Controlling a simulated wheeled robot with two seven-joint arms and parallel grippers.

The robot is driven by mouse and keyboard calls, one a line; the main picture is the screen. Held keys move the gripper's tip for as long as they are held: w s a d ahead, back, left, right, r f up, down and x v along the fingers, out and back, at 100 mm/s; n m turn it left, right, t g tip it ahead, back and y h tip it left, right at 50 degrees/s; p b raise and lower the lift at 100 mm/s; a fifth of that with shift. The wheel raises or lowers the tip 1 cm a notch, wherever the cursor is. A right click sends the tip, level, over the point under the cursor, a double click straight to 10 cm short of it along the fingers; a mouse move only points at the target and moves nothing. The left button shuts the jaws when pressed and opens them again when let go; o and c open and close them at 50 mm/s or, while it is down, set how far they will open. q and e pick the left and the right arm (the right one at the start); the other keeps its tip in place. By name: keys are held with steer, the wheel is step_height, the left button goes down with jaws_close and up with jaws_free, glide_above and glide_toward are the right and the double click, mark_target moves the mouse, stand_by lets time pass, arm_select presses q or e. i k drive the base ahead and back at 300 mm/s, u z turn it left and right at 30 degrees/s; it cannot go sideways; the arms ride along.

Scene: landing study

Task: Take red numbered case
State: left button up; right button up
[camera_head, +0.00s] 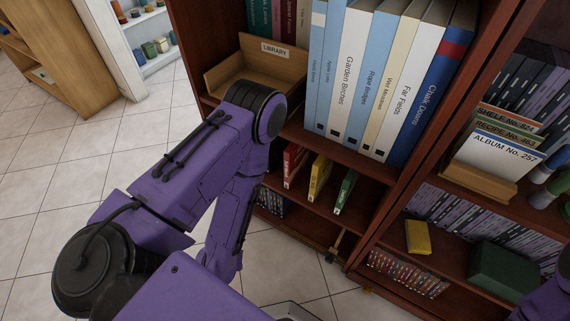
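A red case (294,164) stands upright on the shelf below the tall books, at the left end of a short row. A yellow case (320,176) and a green case (345,190) stand to its right, with gaps between them. Any numbers on their spines are too small to read. My purple left arm rises from the bottom left, bends in front of the bookcase and drops again, left of the red case. Its gripper is not visible. Only a bit of my purple right arm shows at the bottom right edge, without its gripper.
Tall books (352,80) and a wooden box labelled LIBRARY (258,68) fill the shelf above. The right bookcase holds an album stand (480,180), a yellow block (417,237) and a dark green box (503,271). Tiled floor (60,190) is open at left.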

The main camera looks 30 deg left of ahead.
mark_target(296, 156)
steer(key=k, duration=0.75)
steer(key=u, duration=1)
steer(key=i, duration=0.75)
steer(key=z, duration=0.45)
